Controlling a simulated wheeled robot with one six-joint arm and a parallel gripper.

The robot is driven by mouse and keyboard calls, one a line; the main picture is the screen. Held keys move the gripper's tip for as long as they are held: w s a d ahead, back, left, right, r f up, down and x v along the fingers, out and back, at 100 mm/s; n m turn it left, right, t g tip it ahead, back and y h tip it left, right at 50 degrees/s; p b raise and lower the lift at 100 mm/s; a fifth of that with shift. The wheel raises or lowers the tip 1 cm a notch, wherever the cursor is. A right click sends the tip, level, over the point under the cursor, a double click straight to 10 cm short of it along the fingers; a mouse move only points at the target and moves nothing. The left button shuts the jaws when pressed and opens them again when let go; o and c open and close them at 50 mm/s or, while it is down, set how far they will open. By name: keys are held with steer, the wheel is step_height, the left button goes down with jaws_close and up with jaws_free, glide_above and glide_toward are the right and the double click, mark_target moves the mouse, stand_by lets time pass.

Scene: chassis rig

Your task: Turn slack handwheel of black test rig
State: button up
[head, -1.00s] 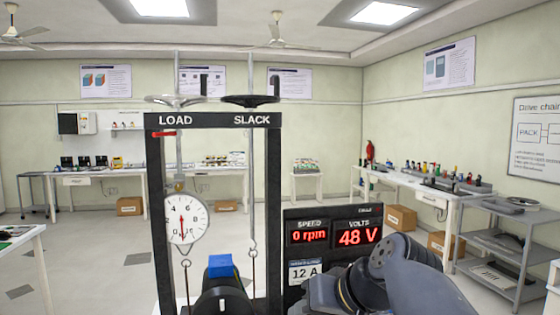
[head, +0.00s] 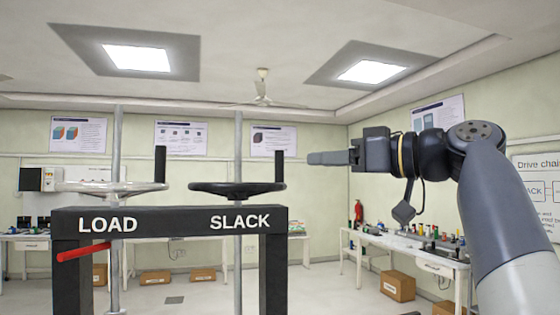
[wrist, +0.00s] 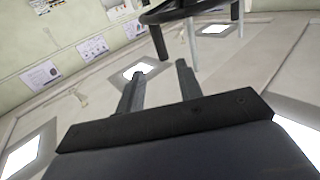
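The black rig's frame (head: 175,219) stands at centre left in the head view. Its dark SLACK handwheel (head: 236,188) lies level above the SLACK label, with a black upright handle (head: 279,167) on its right rim. My gripper (head: 309,158) is right of this handle, at about its height, apart from it. In the wrist view, my gripper (wrist: 161,77) has its two fingers spread with nothing between them. The dark wheel (wrist: 180,12) shows at the top there, its handle (wrist: 158,42) pointing down in that tilted picture, beyond the fingertips.
The pale LOAD handwheel (head: 110,187) with its own black handle (head: 160,164) is left of the SLACK wheel. A silver rod (head: 238,145) rises through the SLACK wheel. A red lever (head: 83,252) sticks out at the left post. Benches stand well behind.

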mark_target(283, 162)
steer(key=p+x, duration=0.3)
steer(key=x, duration=0.7)
steer(key=shift+a, duration=0.15)
jaws_close()
